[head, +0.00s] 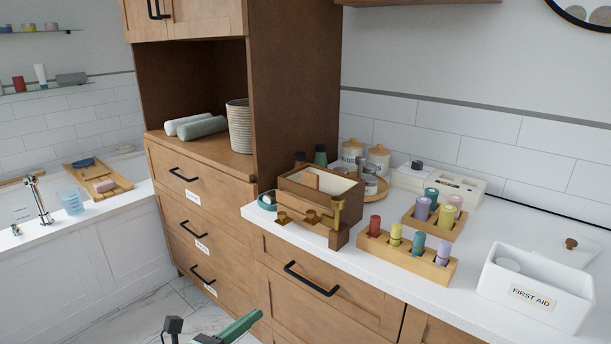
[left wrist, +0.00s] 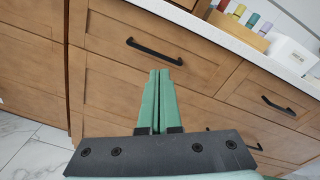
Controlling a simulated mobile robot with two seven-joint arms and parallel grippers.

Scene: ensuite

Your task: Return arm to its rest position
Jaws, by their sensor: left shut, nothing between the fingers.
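My left gripper (head: 240,326) shows at the bottom of the head view, low in front of the wooden drawer fronts and below the counter. In the left wrist view its two green fingers (left wrist: 157,100) lie together, with nothing between them. They point toward a wooden drawer front with a black handle (left wrist: 154,51), and no contact with it shows. My right gripper is not in either view.
The white counter (head: 480,240) holds a wooden box (head: 320,190), a block of coloured bottles (head: 405,258) and a white FIRST AID box (head: 535,285). Black drawer handles (head: 311,279) stick out below. A bathtub (head: 100,240) stands left; tiled floor (head: 140,318) is open.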

